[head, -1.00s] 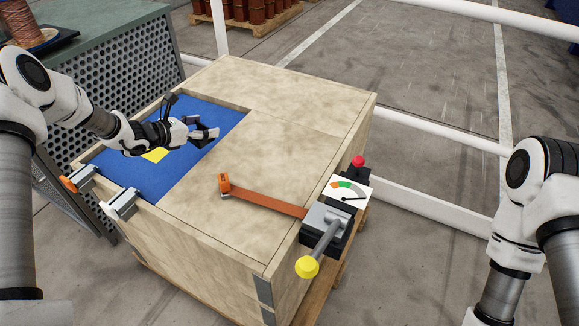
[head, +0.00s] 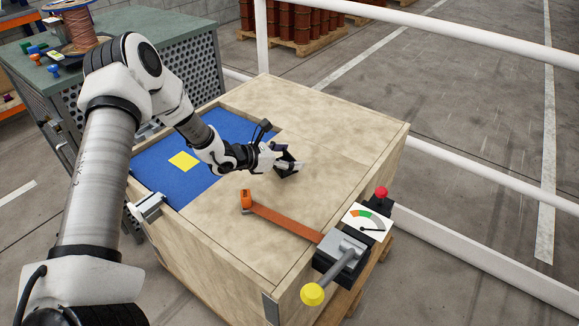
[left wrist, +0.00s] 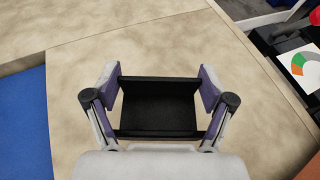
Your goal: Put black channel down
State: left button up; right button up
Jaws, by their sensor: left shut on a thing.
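My left gripper (head: 276,160) is over the bare wooden top of the crate, to the right of the blue recess. It is shut on the black channel (left wrist: 158,108), a dark U-shaped piece held between two purple-padded fingers in the left wrist view. In the head view the channel (head: 287,166) is small and partly hidden by the fingers. I cannot tell whether it touches the wood. My right gripper is not in view.
The wooden crate top (head: 325,125) is clear behind the gripper. A blue recess (head: 232,124) with a yellow patch (head: 184,161) lies left. An orange-ended strap (head: 285,220) runs to a gauge (head: 367,223) and a yellow-knobbed lever (head: 313,294) at front right.

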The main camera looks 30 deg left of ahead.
pick_arm(q)
notch_tip(320, 180, down, 3)
jog(key=shift+r, duration=0.1)
jog(key=o, duration=1)
